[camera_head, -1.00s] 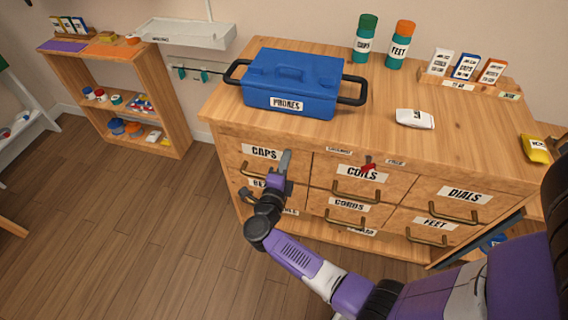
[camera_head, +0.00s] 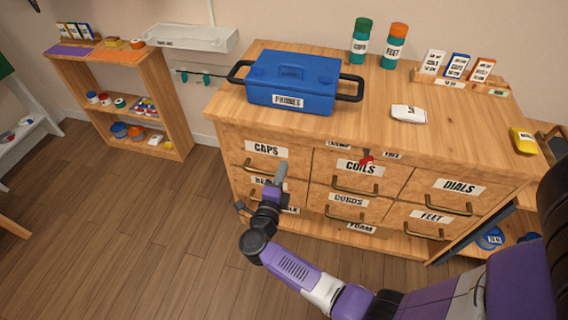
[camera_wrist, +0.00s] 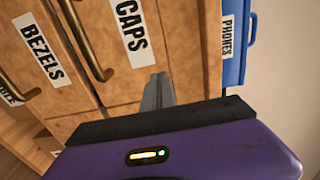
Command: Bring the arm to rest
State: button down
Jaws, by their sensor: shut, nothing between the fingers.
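My gripper (camera_head: 281,172) is shut and empty, in front of the drawer cabinet (camera_head: 290,222) at its left side. Its closed fingers also show in the wrist view (camera_wrist: 158,92), pointing toward the CAPS drawer (camera_wrist: 122,22). In the head view the fingers overlap the area just below the CAPS label (camera_head: 266,149). I cannot tell the exact gap to the drawer front. My purple arm reaches in from the lower right. The drawers appear closed.
A blue PHONES box (camera_head: 293,82) stands on the cabinet top. Two green bottles (camera_head: 360,41) and a card rack (camera_head: 455,82) stand behind. A white packet (camera_head: 408,113) and a yellow item (camera_head: 523,140) lie on top. A shelf (camera_head: 172,100) stands left. Floor at left is clear.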

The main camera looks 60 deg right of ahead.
jog(key=v, duration=0.7)
jog(key=shift+a, duration=0.2)
jog(key=w+a+r+n+t+y, duration=0.2)
jog(key=w+a+r+n+t, duration=0.35)
jog(key=r+t, duration=0.3)
jog(key=s+a+r+n+t+y+p, duration=0.1)
jog(key=s+a+r+n+t+y, duration=0.45)
jog(key=n, duration=0.45)
jog(key=s+a+r+n+g+y+p, duration=0.1)
jog(key=s+a+r+n+y, duration=0.1)
jog(key=s+n, duration=0.3)
jog(key=s+a+r+n+g+y+p, duration=0.1)
jog(key=s+a+r+n+g+y, duration=0.1)
jog(key=s+n, duration=0.4)
jog(key=s+a+r+n+g+y+p, duration=0.2)
jog(key=s+n+y, duration=0.3)
jog(key=s, duration=0.9)
jog(key=shift+a+r, duration=0.55)
jog(key=shift+r, duration=0.2)
